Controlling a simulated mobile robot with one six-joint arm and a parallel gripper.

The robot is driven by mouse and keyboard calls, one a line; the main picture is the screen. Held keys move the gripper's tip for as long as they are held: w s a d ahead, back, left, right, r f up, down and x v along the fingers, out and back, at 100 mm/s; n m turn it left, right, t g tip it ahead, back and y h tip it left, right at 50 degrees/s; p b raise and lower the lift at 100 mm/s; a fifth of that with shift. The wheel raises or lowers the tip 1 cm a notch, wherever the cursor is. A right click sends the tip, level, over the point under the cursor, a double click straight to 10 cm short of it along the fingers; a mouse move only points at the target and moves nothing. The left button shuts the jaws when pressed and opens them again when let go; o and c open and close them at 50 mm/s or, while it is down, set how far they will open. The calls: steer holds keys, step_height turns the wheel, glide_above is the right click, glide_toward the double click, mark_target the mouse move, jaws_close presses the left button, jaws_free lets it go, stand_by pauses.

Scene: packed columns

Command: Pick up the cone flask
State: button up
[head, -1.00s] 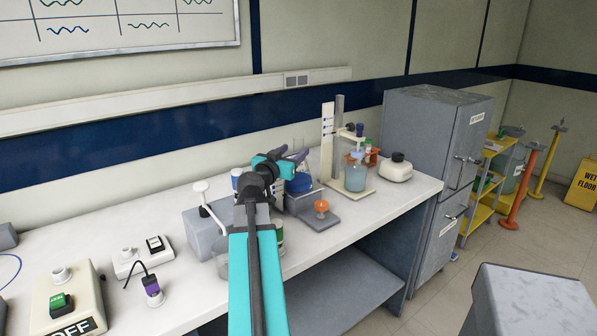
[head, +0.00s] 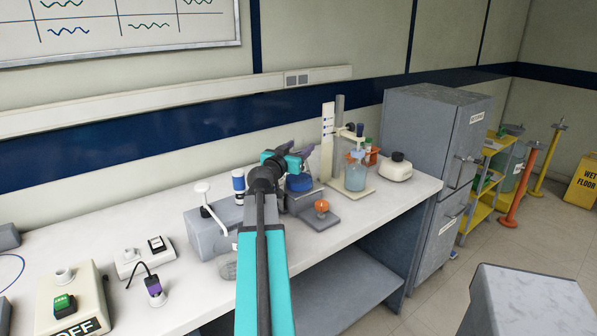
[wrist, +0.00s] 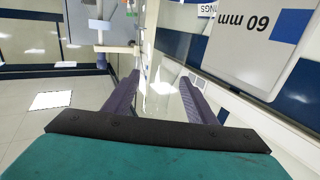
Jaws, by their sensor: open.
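My gripper (head: 300,154) is open, its purple fingers reaching over the back of the bench beside the white upright board. In the wrist view its two fingers (wrist: 160,98) stand apart. A clear, glassy shape (wrist: 163,100) shows between them; it looks like the cone flask, but its outline is too faint to be sure, and I cannot tell whether a finger touches it. In the head view my arm and gripper cover that spot. A vessel of pale blue liquid (head: 355,178) stands on a stand base to the right of my gripper.
A white board (head: 327,143) rises close by; its 60 mm label (wrist: 245,25) shows upside down in the wrist view. A grey device with an orange knob (head: 321,207) lies below my gripper. The bench's right front is clear.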

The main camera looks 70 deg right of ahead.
steer(key=shift+s+d+p, duration=0.2)
steer(key=shift+d+p, duration=0.35)
steer(key=shift+d, duration=1.25)
steer(key=shift+c, duration=0.4)
jaws_close()
